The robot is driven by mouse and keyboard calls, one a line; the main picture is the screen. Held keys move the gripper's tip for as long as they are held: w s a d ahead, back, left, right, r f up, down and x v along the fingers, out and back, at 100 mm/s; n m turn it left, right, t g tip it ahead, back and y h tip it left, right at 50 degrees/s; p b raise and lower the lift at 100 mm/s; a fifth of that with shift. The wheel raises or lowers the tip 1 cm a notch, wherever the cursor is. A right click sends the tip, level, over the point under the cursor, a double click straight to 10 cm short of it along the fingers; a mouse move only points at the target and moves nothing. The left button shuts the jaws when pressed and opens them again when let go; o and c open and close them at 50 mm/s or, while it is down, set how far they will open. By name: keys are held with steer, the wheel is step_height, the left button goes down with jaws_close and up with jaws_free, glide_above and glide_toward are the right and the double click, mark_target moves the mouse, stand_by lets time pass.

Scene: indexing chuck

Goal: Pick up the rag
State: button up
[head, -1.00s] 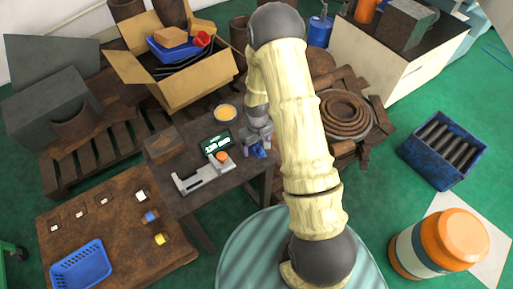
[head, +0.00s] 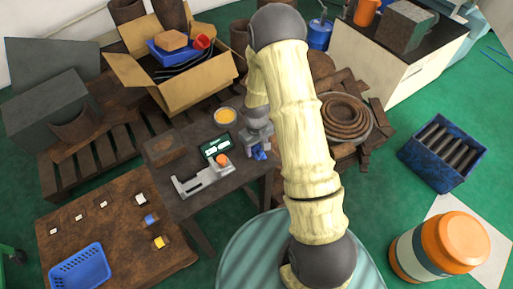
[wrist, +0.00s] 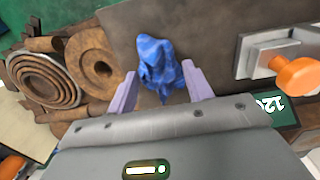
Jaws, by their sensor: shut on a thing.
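The blue rag (wrist: 160,62) is a crumpled bundle between the fingers of my gripper (wrist: 163,92) in the wrist view. The gripper is shut on it. In the head view the rag (head: 259,154) shows as a small blue patch under my gripper (head: 258,146), at the right end of the small dark table (head: 205,205). I cannot tell whether the rag still touches the table top.
A grey fixture with an orange knob (head: 222,160) and a green display (head: 216,146) stand left of the gripper. A yellow-filled bowl (head: 226,115) and a brown block (head: 164,147) share the table. Coiled rings (head: 343,115) lie to the right.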

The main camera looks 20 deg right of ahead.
step_height(320, 180, up, 2)
steer(key=shift+r, duration=0.2)
steer(key=shift+s+d+r+b, duration=0.1)
steer(key=shift+s+d+b, duration=0.2)
steer(key=shift+s, duration=0.35)
steer(key=s+d+p, duration=0.1)
steer(key=s+d, duration=0.3)
steer(key=s, duration=0.9)
steer(key=shift+s+d+r, duration=0.15)
steer(key=shift+s+r, duration=0.1)
steer(key=shift+r, duration=0.05)
steer(key=s+p, duration=0.1)
steer(key=p, duration=0.2)
steer(key=s+p, duration=0.1)
steer(key=p, duration=0.2)
steer(key=shift+s+d+f+p, duration=0.2)
steer(key=shift+d+p, duration=0.15)
steer(key=shift+p, duration=0.05)
